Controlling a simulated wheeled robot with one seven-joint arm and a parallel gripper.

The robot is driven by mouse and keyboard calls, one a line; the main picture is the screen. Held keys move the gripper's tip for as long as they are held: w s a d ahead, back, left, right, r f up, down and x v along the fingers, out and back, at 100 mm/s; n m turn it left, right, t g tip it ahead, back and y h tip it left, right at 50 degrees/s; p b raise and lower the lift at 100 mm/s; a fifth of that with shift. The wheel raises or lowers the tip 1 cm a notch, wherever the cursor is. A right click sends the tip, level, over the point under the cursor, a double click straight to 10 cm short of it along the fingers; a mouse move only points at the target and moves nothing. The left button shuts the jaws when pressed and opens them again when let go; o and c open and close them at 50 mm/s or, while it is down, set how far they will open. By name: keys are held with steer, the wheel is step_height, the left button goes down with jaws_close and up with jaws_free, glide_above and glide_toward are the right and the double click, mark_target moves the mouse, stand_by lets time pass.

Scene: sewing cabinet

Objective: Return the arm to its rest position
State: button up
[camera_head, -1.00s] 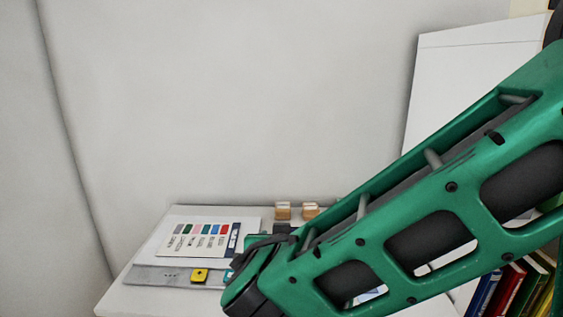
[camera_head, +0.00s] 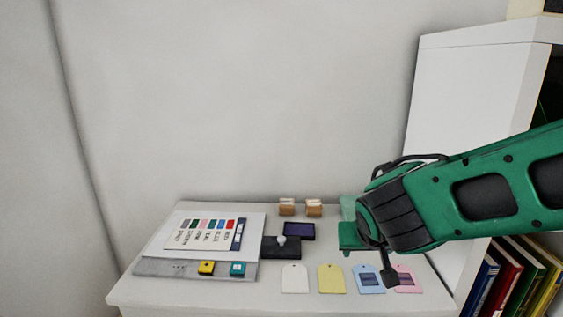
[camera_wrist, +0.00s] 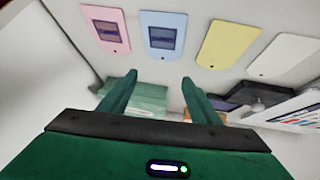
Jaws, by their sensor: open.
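My green arm reaches in from the right in the head view, lower and more level, its wrist above the right part of the white table (camera_head: 190,294). My gripper (camera_wrist: 158,79) is open in the wrist view, its two green fingers apart with nothing held between them. Blue (camera_head: 369,279) and pink (camera_head: 406,279) tags, each with a dark printed mark, lie near the wrist. They also show beyond the fingers in the wrist view. A yellow tag (camera_head: 331,279) and a white tag (camera_head: 294,278) lie unmarked to their left.
A purple ink pad (camera_head: 299,231), two wooden stamps (camera_head: 287,208) and a colour chart (camera_head: 209,235) are on the table. A yellow block (camera_head: 206,268) and a teal block (camera_head: 237,269) sit at front left. A white shelf with books (camera_head: 506,280) stands close on the right.

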steer(key=s+d, duration=0.1)
steer(key=d, duration=0.1)
steer(key=s+d+g, duration=0.1)
steer(key=d, duration=0.1)
steer(key=s+d+g, duration=0.1)
steer(key=s+d, duration=0.1)
steer(key=shift+s+d+y, duration=0.1)
steer(key=shift+d+y, duration=0.3)
steer(key=shift+n+g+y, duration=0.4)
steer(key=shift+n+y, duration=0.1)
steer(key=shift+y, duration=0.1)
steer(key=s+d, duration=0.2)
steer(key=s, duration=0.1)
steer(key=s+d+r, duration=0.1)
steer(key=shift+s, duration=0.25)
steer(key=s+d+f+m+g, duration=0.1)
steer(key=s+d+m+g, duration=0.1)
steer(key=s+d, duration=0.3)
steer(key=s+d+f+m+g, duration=0.1)
steer(key=s+d+m, duration=0.3)
steer(key=s, duration=0.7)
steer(key=d+g, duration=0.1)
steer(key=d, duration=0.1)
steer(key=shift+s+d+g, duration=0.3)
steer(key=shift+s+g, duration=0.1)
steer(key=shift+w+f, duration=0.3)
steer(key=shift+w, duration=0.35)
